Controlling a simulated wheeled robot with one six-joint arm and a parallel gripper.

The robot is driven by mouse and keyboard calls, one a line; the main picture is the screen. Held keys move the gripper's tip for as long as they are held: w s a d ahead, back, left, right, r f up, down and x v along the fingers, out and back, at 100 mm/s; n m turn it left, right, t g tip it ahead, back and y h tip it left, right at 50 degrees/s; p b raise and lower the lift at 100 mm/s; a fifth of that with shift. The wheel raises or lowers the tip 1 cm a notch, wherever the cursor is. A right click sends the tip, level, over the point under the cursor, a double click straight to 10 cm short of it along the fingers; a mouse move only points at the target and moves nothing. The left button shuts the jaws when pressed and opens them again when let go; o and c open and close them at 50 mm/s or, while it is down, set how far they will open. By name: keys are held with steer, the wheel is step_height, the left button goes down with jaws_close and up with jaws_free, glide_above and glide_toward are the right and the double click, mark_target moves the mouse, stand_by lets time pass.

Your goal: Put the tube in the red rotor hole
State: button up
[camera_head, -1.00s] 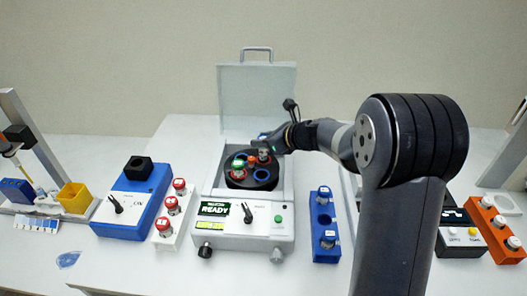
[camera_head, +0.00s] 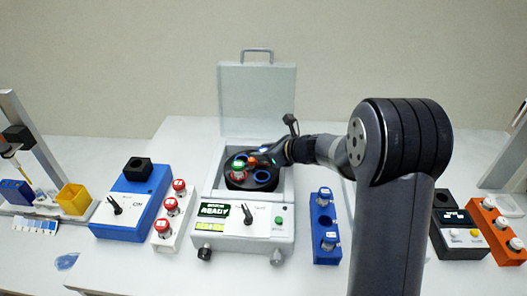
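The black rotor (camera_head: 247,184) sits inside the open centrifuge (camera_head: 243,222). It has coloured rings around its holes, among them a blue ring (camera_head: 262,176) at front right. A green-topped item (camera_head: 238,165) and a red ring or cap just below it are at the rotor's left. A small orange-red spot (camera_head: 252,160) shows near the middle. My gripper (camera_head: 268,159) is low over the rotor's back right, coming in from the right. Its fingers are too small and dark to tell if they hold a tube. Part of the rotor behind it is hidden.
The centrifuge lid (camera_head: 257,100) stands open behind. A blue device (camera_head: 130,205), yellow bin (camera_head: 74,197) and orange rack (camera_head: 497,230) stand farther out.

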steer(key=shift+r, duration=0.1)
steer(key=shift+r, duration=0.2)
steer(key=v, duration=1.2)
steer(key=shift+d+f, duration=0.1)
steer(key=shift+f, duration=0.05)
stand_by(0.6)
